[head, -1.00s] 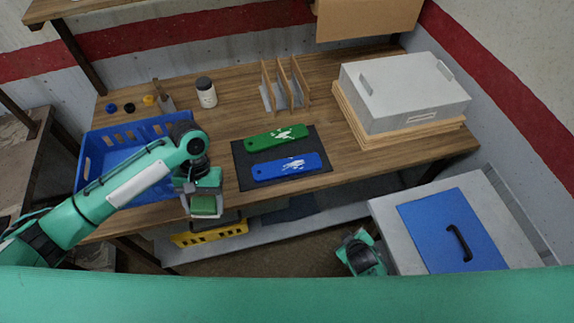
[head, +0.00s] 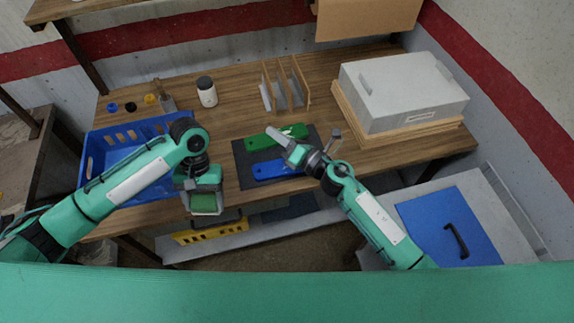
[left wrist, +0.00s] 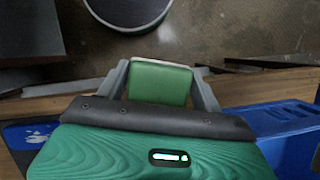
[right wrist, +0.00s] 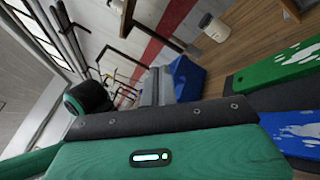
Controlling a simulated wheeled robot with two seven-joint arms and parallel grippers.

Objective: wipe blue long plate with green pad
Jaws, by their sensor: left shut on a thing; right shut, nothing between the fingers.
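The blue long plate (head: 266,171) lies on a dark mat (head: 242,160) on the wooden table, its right part hidden behind my right gripper in the head view. In the right wrist view the blue plate (right wrist: 290,100) shows white smears. My left gripper (head: 203,198) is shut on the green pad (head: 205,204), held at the table's front edge, left of the mat; the pad (left wrist: 160,83) also shows between the fingers in the left wrist view. My right gripper (head: 274,135) is shut and empty, above the plates, its fingers pointing left.
A green plate (head: 258,142) with white smears lies behind the blue one. A blue crate (head: 97,162) stands on the left, a white bottle (head: 207,93) and a divider rack (head: 285,88) behind, a grey box (head: 400,95) at right. A yellow crate (head: 195,236) sits below.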

